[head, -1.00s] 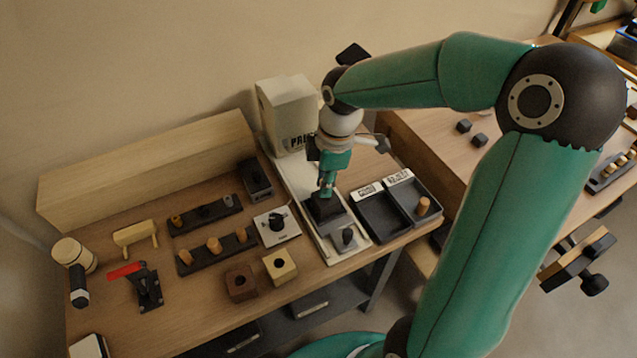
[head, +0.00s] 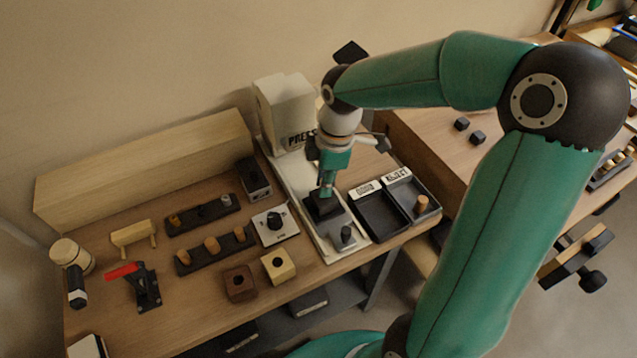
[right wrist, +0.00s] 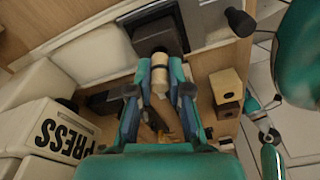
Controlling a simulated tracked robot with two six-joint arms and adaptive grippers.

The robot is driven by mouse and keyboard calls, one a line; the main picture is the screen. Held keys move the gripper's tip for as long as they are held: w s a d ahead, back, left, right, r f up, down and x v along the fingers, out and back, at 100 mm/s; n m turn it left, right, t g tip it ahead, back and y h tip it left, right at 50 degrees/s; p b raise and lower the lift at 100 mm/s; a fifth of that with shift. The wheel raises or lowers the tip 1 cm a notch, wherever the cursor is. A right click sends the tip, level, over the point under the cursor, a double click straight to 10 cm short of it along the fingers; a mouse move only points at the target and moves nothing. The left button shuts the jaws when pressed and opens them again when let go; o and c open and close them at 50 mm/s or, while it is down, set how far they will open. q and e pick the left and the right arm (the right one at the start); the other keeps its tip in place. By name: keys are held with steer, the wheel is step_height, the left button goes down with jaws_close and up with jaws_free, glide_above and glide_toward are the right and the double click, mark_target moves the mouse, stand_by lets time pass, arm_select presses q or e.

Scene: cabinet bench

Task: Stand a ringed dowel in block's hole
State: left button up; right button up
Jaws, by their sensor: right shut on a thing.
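My right gripper (head: 327,190) points down at the press. In the right wrist view, the gripper (right wrist: 160,92) is shut on a pale wooden dowel (right wrist: 160,80) with a dark ring around it. The dowel's far end meets or hangs just over a dark block (right wrist: 158,30) on the press bed. The dark block (head: 323,210) also shows in the head view, below the fingers. Its hole is hidden, and I cannot tell whether the dowel is inside it. Teal and dark parts at the right of the wrist view may be my left gripper (right wrist: 262,118), too unclear to judge.
The white press (head: 285,105) stands behind. A black knob (head: 347,234) is on its base in front. Two dark trays (head: 378,215) lie to the right, one holding a dowel (head: 422,203). Dowel racks (head: 215,250) and two holed wooden blocks (head: 279,265) are to the left.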

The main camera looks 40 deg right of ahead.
steer(key=shift+f+b, duration=0.85)
steer(key=shift+f, duration=0.15)
stand_by(1.2)
steer(key=o, duration=0.8)
steer(key=shift+o, duration=0.8)
steer(key=shift+s, duration=0.1)
steer(key=shift+r, duration=0.2)
step_height(320, 180, up, 7)
steer(key=p, duration=0.5)
steer(key=shift+s+d+f+p, duration=0.2)
steer(key=shift+s+d+p, duration=0.1)
steer(key=shift+d, duration=0.05)
